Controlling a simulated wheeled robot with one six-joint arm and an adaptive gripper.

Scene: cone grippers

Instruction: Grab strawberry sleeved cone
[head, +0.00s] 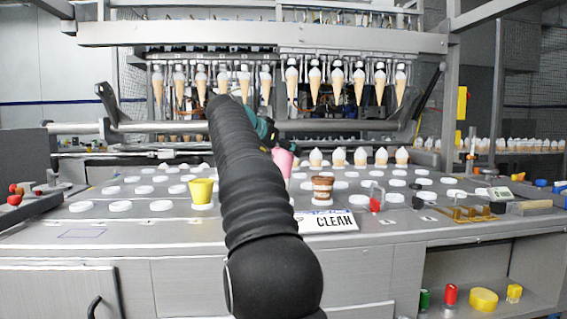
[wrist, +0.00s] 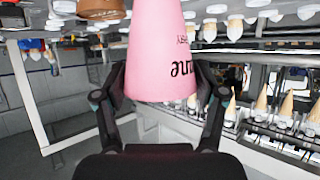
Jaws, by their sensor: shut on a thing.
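The pink strawberry sleeve (wrist: 160,45) with dark lettering fills the middle of the wrist view. My gripper (wrist: 163,92) is shut on it, with one finger on each side of its wider end. In the head view, part of the pink sleeve (head: 283,162) shows just right of my arm. My gripper there is mostly hidden behind the arm, with a teal part (head: 266,130) showing. I cannot tell whether the sleeve touches the table.
A yellow cup (head: 202,190) stands left of my arm, and a brown-and-white cup (head: 322,189) stands to the right. A CLEAN sign (head: 331,221) lies near the front edge. White discs cover the table (head: 150,232). Cones (head: 338,77) hang in a rack behind.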

